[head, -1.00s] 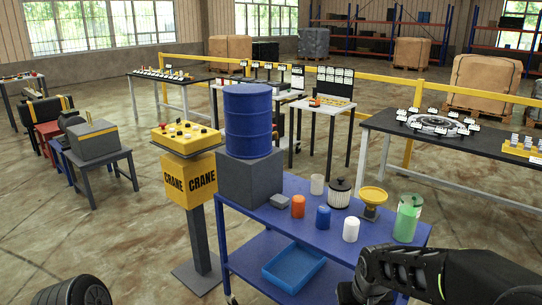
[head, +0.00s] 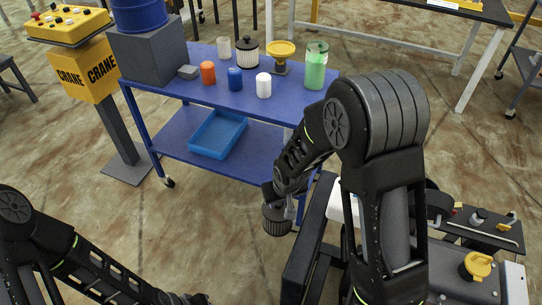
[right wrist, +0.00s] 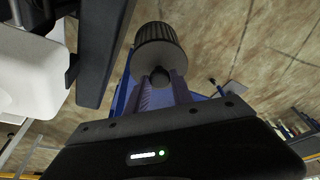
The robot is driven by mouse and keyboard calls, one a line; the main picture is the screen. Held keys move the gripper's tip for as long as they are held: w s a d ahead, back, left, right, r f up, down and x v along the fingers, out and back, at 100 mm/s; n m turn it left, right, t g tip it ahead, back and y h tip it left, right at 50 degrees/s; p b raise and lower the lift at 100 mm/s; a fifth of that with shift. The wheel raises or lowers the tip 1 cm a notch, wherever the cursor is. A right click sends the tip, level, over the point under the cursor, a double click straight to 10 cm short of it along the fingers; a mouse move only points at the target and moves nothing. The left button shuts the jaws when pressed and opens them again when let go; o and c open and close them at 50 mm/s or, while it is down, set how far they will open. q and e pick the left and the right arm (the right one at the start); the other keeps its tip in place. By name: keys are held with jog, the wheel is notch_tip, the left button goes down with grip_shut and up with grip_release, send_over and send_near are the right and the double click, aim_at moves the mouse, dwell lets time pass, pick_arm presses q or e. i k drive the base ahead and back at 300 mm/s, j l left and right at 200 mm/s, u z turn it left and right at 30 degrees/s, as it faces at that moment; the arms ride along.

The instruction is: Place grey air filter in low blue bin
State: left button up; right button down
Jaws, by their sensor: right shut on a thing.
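The grey air filter (head: 277,219) is a dark ribbed cylinder. My right gripper (head: 287,204) is shut on it and holds it in the air in front of the blue cart, right of and nearer than the bin. In the right wrist view the filter (right wrist: 160,45) sits at the tips of my right gripper (right wrist: 160,85), gripped by its narrow end. The low blue bin (head: 217,134) stands on the cart's lower shelf and looks empty. My left gripper (head: 187,299) is only partly in view at the bottom edge; its fingers cannot be made out.
The blue cart's top shelf (head: 185,90) overhangs the bin's shelf. It carries a white-and-black filter (head: 248,54), a yellow dish (head: 281,52), a green jar (head: 315,68), several small cylinders and a dark box (head: 150,58). Floor in front is clear.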

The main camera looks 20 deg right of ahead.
aim_at(211, 147)
jog(key=i+j, duration=0.15)
jog(key=j, duration=0.25)
jog(key=i+j, duration=0.2)
jog(key=j, duration=0.15)
jog(key=i+j, duration=0.15)
jog(key=j, duration=0.25)
jog(key=i+l+z, duration=0.1)
jog(key=i, duration=0.6)
